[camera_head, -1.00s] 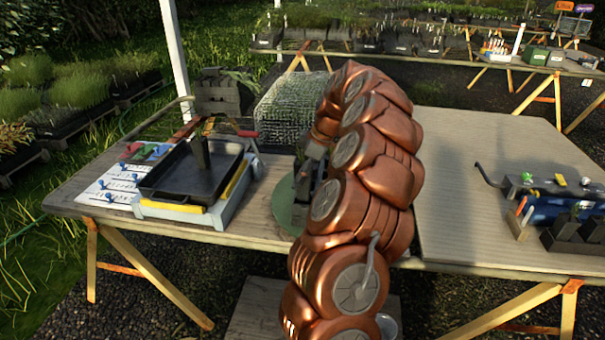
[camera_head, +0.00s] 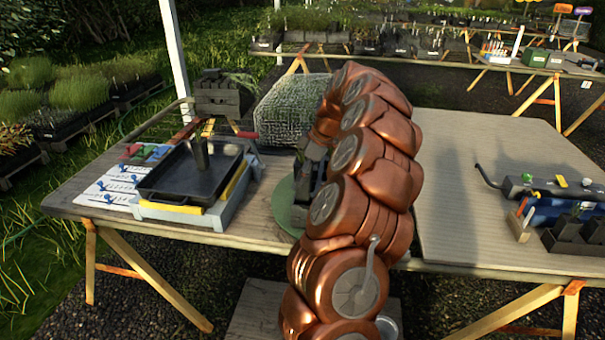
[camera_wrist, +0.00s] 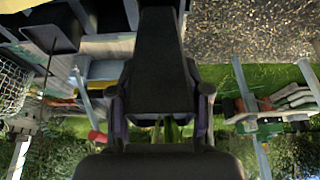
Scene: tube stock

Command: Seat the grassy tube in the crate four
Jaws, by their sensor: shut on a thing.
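In the wrist view my gripper (camera_wrist: 165,120) has its two fingers closed in on a narrow green thing (camera_wrist: 172,132), seemingly the grassy tube. Most of it is hidden behind the dark gripper body. In the head view my gripper (camera_head: 311,165) shows only as dark parts beside my copper arm, above the green round mat; its fingertips and the tube are not clear there. Dark open boxes (camera_head: 578,238) stand at the right end of the table. I see no readable number, so I cannot tell which is crate four.
A black tray (camera_head: 165,190) with an upright dark block stands on a pale base at left, beside a white board with blue pegs (camera_head: 112,186). A wire mesh cover (camera_head: 290,110) is behind. The right tabletop (camera_head: 480,170) is mostly clear.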

